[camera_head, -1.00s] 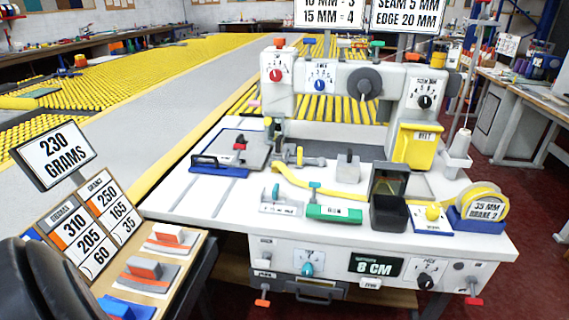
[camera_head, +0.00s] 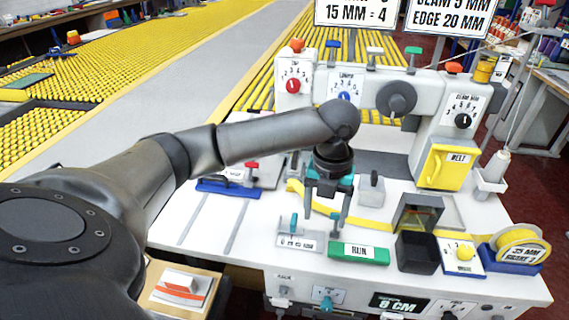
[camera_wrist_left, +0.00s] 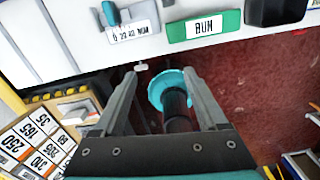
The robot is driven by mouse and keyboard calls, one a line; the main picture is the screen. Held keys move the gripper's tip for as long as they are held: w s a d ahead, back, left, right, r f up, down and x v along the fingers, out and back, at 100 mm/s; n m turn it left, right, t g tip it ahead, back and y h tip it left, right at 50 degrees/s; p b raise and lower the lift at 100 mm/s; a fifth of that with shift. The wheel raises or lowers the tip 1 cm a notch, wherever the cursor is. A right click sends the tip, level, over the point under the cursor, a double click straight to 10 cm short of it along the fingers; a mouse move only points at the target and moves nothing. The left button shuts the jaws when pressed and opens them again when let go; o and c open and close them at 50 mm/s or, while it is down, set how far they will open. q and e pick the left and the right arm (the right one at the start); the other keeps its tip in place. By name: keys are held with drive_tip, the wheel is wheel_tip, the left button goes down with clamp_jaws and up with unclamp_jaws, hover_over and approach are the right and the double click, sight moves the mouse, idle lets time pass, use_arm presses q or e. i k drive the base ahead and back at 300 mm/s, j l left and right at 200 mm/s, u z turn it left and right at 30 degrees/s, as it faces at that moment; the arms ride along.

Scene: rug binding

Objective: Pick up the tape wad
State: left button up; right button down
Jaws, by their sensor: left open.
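I cannot make out a separate tape wad in either view. A yellow tape strip (camera_head: 372,223) runs over the white machine table (camera_head: 210,215) behind the RUN block. My left gripper (camera_head: 322,212) is open and points down over the table, above the area of the gauge block and the RUN block in the head view. In the left wrist view my left gripper (camera_wrist_left: 160,75) has its fingers apart, with nothing held between them. My right gripper is not in view.
A green RUN block (camera_head: 358,253), a gauge block with a teal knob (camera_head: 297,240), a black bin (camera_head: 417,252) and a tape reel (camera_head: 520,248) line the front of the table. The yellow box (camera_head: 448,165) is on the machine. The table's left part is fairly clear.

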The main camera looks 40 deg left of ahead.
sight(290, 188)
drive_tip(key=i+j, duration=0.15)
drive_tip(key=j, duration=0.2)
drive_tip(key=i+j, duration=0.2)
drive_tip(key=j, duration=0.2)
drive_tip(key=i+j, duration=0.15)
drive_tip(key=j, duration=0.2)
